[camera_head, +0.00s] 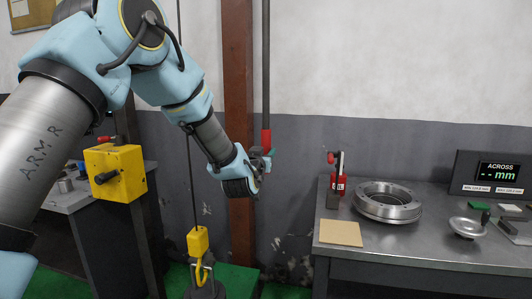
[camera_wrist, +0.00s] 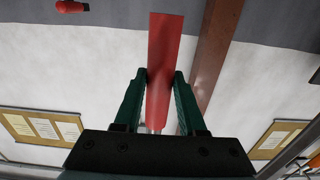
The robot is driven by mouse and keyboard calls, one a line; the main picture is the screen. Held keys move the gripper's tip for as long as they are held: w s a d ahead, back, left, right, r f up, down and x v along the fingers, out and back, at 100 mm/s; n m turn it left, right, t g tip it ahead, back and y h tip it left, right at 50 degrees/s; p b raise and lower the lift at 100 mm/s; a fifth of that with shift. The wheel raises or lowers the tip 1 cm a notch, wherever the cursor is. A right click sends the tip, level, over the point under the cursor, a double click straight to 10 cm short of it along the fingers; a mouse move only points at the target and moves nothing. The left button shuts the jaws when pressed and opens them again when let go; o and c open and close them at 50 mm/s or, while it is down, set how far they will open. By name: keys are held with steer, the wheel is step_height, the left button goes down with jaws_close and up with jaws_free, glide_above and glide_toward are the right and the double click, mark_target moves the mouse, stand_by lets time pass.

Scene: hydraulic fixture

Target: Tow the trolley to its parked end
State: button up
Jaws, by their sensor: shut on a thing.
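My gripper (camera_head: 264,157) is raised in front of the brown post. It is shut on a red handle (camera_head: 266,140) at the lower end of a dark upright rod (camera_head: 266,60). The wrist view shows the red handle (camera_wrist: 165,45) between my two green fingers (camera_wrist: 161,82), both against its sides. The rod runs up out of the head view. I see no trolley in either view; whatever the rod hangs from is out of sight.
A yellow hook block (camera_head: 198,241) hangs on a cable left of my gripper, above a grey object (camera_head: 206,290). A yellow crank box (camera_head: 115,172) stands farther left. The right bench (camera_head: 390,252) holds a metal ring (camera_head: 388,203) and a gauge display (camera_head: 492,174). A brown post (camera_head: 238,80) stands behind.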

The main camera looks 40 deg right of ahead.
jaws_close()
steer(key=b+v, duration=0.3)
steer(key=v, duration=0.4)
steer(key=shift+s+a, duration=0.2)
steer(key=shift+a, duration=0.05)
steer(key=o, duration=1)
jaws_free()
steer(key=shift+a+f, duration=0.1)
steer(key=shift+a, duration=0.05)
steer(key=b+v, duration=0.4)
steer(key=v, duration=0.6)
steer(key=shift+s+a, duration=0.15)
steer(key=shift+a, duration=0.2)
